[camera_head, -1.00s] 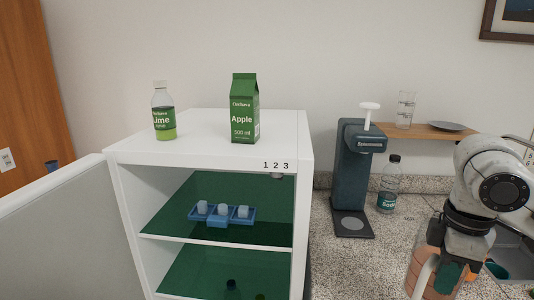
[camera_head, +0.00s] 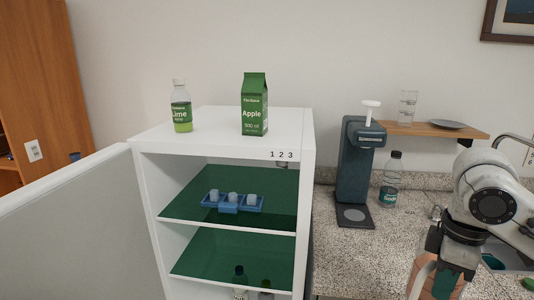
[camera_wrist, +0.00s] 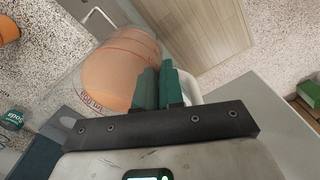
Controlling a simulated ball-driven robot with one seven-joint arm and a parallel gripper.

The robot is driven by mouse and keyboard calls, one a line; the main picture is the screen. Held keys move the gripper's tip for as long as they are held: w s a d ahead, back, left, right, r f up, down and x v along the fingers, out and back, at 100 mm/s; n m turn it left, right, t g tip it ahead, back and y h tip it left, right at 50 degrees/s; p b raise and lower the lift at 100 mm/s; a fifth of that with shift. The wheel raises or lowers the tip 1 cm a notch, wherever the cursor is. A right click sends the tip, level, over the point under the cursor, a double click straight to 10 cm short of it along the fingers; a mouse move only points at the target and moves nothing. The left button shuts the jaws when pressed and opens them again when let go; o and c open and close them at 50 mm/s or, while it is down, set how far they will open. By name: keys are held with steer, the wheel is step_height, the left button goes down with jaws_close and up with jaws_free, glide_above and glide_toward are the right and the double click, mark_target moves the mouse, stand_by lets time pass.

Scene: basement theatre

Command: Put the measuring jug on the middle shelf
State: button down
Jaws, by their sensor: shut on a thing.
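The measuring jug (camera_wrist: 120,65) is clear with red markings and an orange-brown filling. My gripper (camera_wrist: 158,88) is shut on its pale handle (camera_wrist: 190,88), which partly shows between and beyond the fingers. In the head view the jug (camera_head: 425,272) and my gripper (camera_head: 446,284) are at the lower right, right of the cabinet and partly cut off by the frame. The open white cabinet (camera_head: 303,215) has green shelves. An upper shelf (camera_head: 275,222) carries a blue tray (camera_head: 229,208). The shelf below it (camera_head: 215,255) shows a wide bare surface.
The cabinet door (camera_head: 65,225) stands open at the left. A lime bottle (camera_head: 181,112) and apple carton (camera_head: 254,105) stand on top. Dark bottles (camera_head: 240,277) show low inside. A dispenser (camera_head: 356,170) and soda bottle (camera_head: 390,180) stand on the speckled counter (camera_head: 350,250).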

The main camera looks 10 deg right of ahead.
steer(key=w+a+f+m, duration=0.2)
steer(key=a+f+m, duration=0.1)
steer(key=f, duration=0.5)
steer(key=w+a+f+m, duration=0.2)
steer(key=a+f, duration=0.2)
steer(key=f, duration=0.4)
steer(key=s+a+f+m, duration=0.2)
steer(key=s+a+f, duration=0.1)
steer(key=f, duration=0.5)
steer(key=s+a+f+m, duration=0.2)
steer(key=s+a+f, duration=0.2)
steer(key=a+f, duration=0.2)
steer(key=shift+s+f, duration=0.3)
steer(key=shift+f, duration=0.9)
steer(key=shift+d, duration=0.15)
